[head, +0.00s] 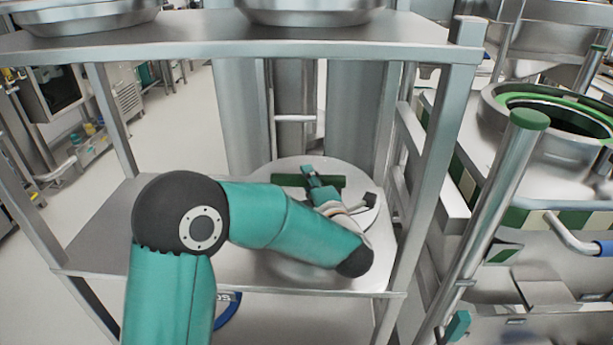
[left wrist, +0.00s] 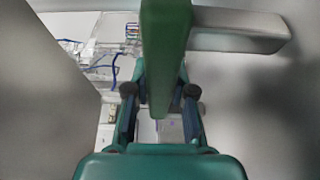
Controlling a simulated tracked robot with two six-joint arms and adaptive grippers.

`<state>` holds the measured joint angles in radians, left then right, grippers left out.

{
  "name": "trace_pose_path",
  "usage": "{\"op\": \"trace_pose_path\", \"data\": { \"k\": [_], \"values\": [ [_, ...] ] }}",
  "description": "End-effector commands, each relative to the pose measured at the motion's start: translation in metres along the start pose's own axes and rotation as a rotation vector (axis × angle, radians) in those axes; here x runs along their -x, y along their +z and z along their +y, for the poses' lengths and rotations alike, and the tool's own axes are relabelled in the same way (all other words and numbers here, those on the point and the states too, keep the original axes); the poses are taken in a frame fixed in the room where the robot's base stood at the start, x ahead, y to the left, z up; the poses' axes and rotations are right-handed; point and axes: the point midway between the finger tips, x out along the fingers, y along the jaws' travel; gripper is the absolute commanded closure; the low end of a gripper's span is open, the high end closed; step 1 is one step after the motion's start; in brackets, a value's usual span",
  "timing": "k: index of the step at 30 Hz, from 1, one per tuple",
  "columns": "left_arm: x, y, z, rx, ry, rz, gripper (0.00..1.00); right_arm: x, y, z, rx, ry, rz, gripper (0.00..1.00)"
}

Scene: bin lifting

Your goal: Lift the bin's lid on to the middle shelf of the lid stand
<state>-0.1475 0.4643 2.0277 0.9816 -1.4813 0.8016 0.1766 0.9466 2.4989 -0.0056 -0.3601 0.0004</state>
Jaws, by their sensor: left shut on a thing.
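The bin's lid is a round, pale metal disc (head: 270,172) with a green bar handle (head: 333,182). It is inside the lid stand, at the middle shelf (head: 105,235); whether it rests on that shelf or hangs just above it I cannot tell. My left gripper (head: 312,180) is shut on the handle, and my forearm hides much of the lid. In the left wrist view the green handle (left wrist: 165,50) runs between the two fingers (left wrist: 160,100). The open bin (head: 560,112), with a green inner rim, stands at the right. My right gripper is not in view.
The stand's upper shelf (head: 200,42) carries round metal lids (head: 310,12) close above my arm. The right front post (head: 428,190) stands near my forearm. A steel post with a green cap (head: 500,190) stands between the stand and the bin.

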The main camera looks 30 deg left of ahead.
Motion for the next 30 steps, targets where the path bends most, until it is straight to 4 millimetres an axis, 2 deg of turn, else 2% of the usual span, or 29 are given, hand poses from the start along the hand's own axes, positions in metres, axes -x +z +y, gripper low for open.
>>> {"op": "trace_pose_path", "data": {
  "k": [18, 30],
  "values": [
    [-0.001, 0.0, -0.034, 0.006, 0.011, 0.001, 1.0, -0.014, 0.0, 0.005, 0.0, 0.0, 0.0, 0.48],
    [-0.001, 0.0, -0.031, 0.007, 0.011, 0.001, 1.0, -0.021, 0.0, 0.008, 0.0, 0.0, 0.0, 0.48]
  ]
}}
